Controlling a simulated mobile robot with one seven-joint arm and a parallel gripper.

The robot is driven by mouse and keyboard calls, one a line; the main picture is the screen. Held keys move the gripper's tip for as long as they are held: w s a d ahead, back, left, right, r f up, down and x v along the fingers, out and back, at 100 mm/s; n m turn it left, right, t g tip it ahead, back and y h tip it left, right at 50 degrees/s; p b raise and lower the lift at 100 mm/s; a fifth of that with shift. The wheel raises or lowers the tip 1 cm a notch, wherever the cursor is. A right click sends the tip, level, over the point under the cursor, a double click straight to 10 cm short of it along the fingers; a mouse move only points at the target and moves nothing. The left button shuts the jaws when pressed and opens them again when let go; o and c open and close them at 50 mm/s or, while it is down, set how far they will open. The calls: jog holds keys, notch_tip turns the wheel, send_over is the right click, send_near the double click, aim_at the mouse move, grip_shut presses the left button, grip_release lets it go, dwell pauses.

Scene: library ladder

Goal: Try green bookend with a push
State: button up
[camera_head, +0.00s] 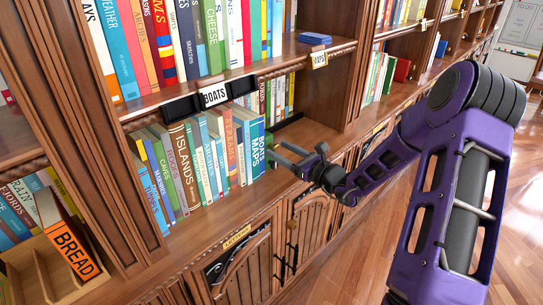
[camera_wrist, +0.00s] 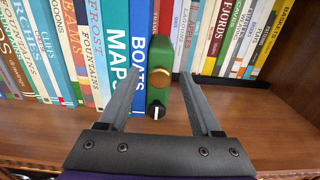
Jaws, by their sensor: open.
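The green bookend (camera_wrist: 160,68) stands upright at the right end of a row of books, beside the blue "BOATS" book (camera_wrist: 138,58). In the head view the bookend (camera_head: 269,141) is a thin green strip, partly hidden by my gripper. My gripper (camera_wrist: 160,76) is open, with one finger on each side of the bookend in the wrist view. I cannot tell whether either finger touches it. In the head view my gripper (camera_head: 283,156) reaches over the shelf edge.
More books (camera_wrist: 230,38) stand behind and right of the bookend. The shelf board (camera_wrist: 265,125) is bare at right.

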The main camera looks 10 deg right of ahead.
jog(key=p+v, duration=0.1)
jog(key=v, duration=0.7)
dwell(0.4)
